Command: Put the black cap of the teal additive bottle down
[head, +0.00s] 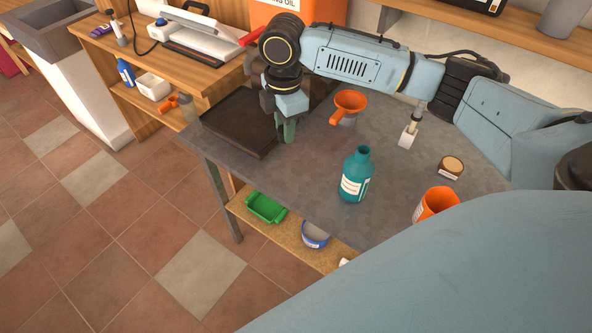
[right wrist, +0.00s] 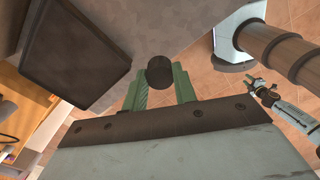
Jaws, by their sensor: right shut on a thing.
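The teal additive bottle (head: 355,175) stands upright and uncapped on the grey table (head: 310,190). My right gripper (head: 287,132) is over the table, to the left of the bottle and by the right edge of a dark tray. In the right wrist view its green fingers (right wrist: 160,85) are shut on the black cap (right wrist: 160,72). The cap is hidden in the head view. My left gripper (right wrist: 258,88) shows small at the right of the right wrist view, away from the table; its opening is too small to judge.
The dark tray (head: 240,122) lies at the table's left end. An orange funnel (head: 350,102) stands behind the bottle. The table between gripper and bottle is clear.

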